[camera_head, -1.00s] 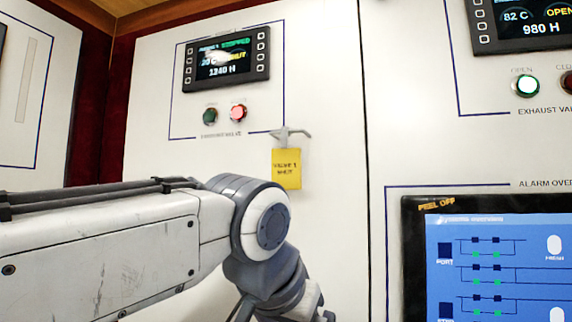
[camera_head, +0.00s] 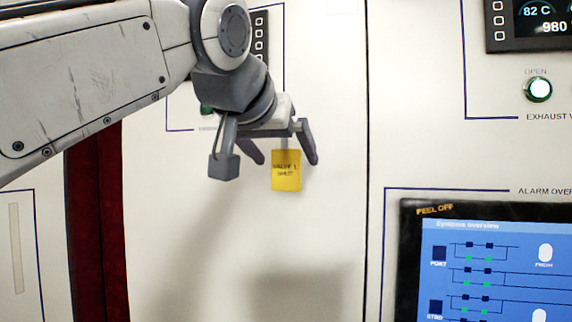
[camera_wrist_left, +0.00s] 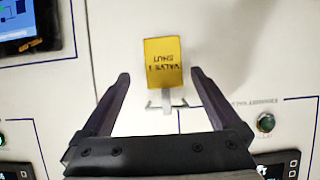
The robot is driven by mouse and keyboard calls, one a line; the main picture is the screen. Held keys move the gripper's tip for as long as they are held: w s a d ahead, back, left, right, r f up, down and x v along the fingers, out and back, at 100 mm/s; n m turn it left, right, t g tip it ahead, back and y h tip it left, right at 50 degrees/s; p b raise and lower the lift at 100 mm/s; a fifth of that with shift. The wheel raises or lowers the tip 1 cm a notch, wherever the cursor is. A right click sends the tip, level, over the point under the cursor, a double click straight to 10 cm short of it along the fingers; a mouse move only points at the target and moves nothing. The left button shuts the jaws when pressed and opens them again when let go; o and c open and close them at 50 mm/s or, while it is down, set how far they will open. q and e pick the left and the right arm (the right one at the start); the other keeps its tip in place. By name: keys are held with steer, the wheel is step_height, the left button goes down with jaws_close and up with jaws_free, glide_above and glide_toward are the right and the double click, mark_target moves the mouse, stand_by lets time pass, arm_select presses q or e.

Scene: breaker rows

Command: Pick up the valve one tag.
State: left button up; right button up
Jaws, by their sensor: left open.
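The valve one tag (camera_head: 287,178) is a yellow card reading "VALVE 1 SHUT". It hangs against the white panel below a small grey hook, which is mostly hidden behind my left gripper in the head view. My left gripper (camera_head: 285,160) is open, its fingers spread on either side of the tag's upper part. In the left wrist view, the tag (camera_wrist_left: 162,60) appears upside down between and just beyond the open fingertips (camera_wrist_left: 160,75). The hook (camera_wrist_left: 167,104) shows between the fingers there. Nothing is held. My right gripper is not in view.
My left arm covers much of the upper-left display. The panel below the tag is bare.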

mark_target(284, 161)
arm_select(q)
steer(key=x, duration=0.1)
steer(key=p+x, duration=0.1)
steer(key=x, duration=0.1)
steer(key=shift+w+a+f, duration=0.1)
steer(key=shift+w+a, duration=0.05)
steer(key=shift+w, duration=0.3)
steer(key=shift+w+f, duration=0.25)
steer(key=c, duration=1.4)
steer(key=shift+c, duration=0.2)
steer(key=shift+r+p, duration=0.25)
steer(key=shift+p, duration=0.15)
